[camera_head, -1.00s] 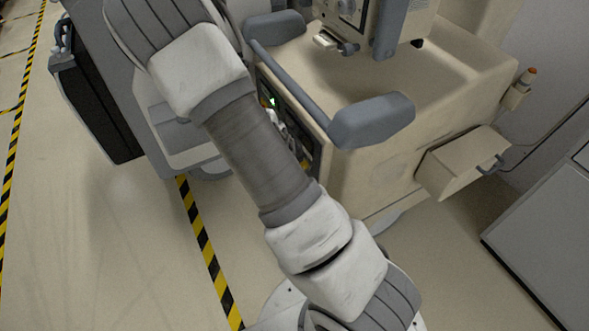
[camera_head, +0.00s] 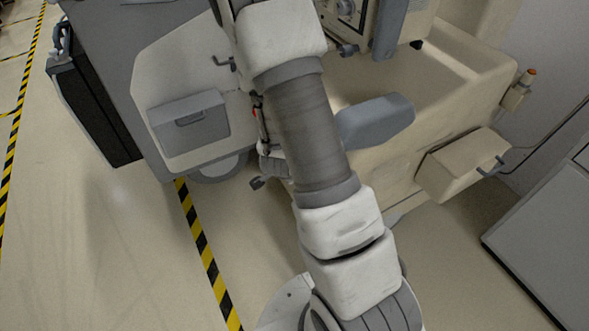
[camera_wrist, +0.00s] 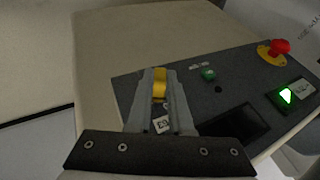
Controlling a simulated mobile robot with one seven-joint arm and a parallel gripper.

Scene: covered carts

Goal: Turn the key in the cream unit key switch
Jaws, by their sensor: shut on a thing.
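In the wrist view my gripper (camera_wrist: 160,76) is shut on a yellow piece, the key (camera_wrist: 160,88), which stands between its fingertips. The fingers are over the left part of the dark control panel (camera_wrist: 185,82) on the cream unit (camera_wrist: 100,50). The key switch under the key is hidden by the fingers, so I cannot tell how far the key is turned. In the head view the cream unit (camera_head: 465,65) is at the upper right; my arm covers its panel side, and the gripper is out of sight.
The panel also bears a green button (camera_wrist: 208,74), a red mushroom button (camera_wrist: 280,46), a lit green switch (camera_wrist: 286,96) and a dark screen (camera_wrist: 235,122). A grey cart (camera_head: 110,50) stands left of the cream unit. Striped tape (camera_head: 200,250) crosses the open floor.

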